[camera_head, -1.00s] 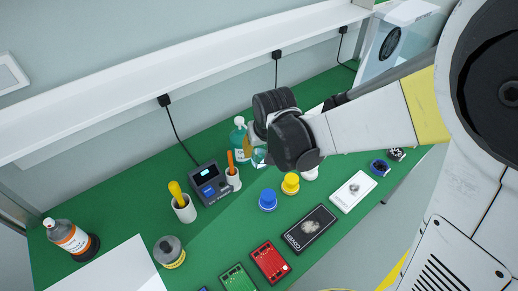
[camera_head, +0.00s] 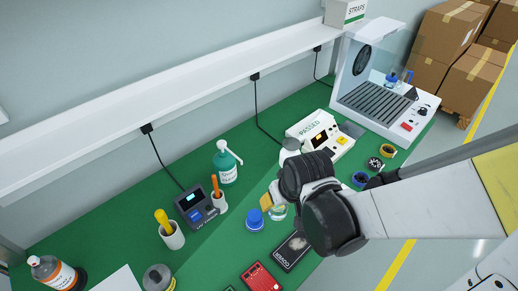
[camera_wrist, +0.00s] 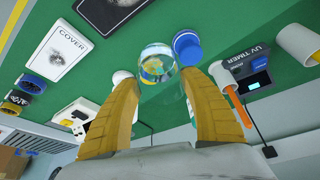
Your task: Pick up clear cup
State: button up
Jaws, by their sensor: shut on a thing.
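The clear cup (camera_wrist: 158,62) is see-through and sits between the two yellow fingers of my gripper (camera_wrist: 158,80) in the wrist view. My gripper is shut on it. Yellow shows through the cup, seemingly from something behind it. In the head view the cup (camera_head: 279,211) shows as a small glassy shape below my gripper (camera_head: 273,204), partly hidden by my dark wrist. The cup appears to be above the green bench, but its exact height is hard to tell.
A blue-lidded jar (camera_head: 254,219) stands close left of the cup. A black COVER box (camera_head: 291,250) and red board (camera_head: 261,279) lie nearer. A green pump bottle (camera_head: 226,164), UV timer (camera_head: 196,206) and tool cups stand left. A white tester (camera_head: 322,138) stands behind.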

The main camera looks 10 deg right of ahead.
jog(key=shift+s+d, duration=0.65)
jog(key=shift+s, duration=0.3)
jog(key=shift+s+d, duration=0.65)
jog(key=shift+s, duration=0.3)
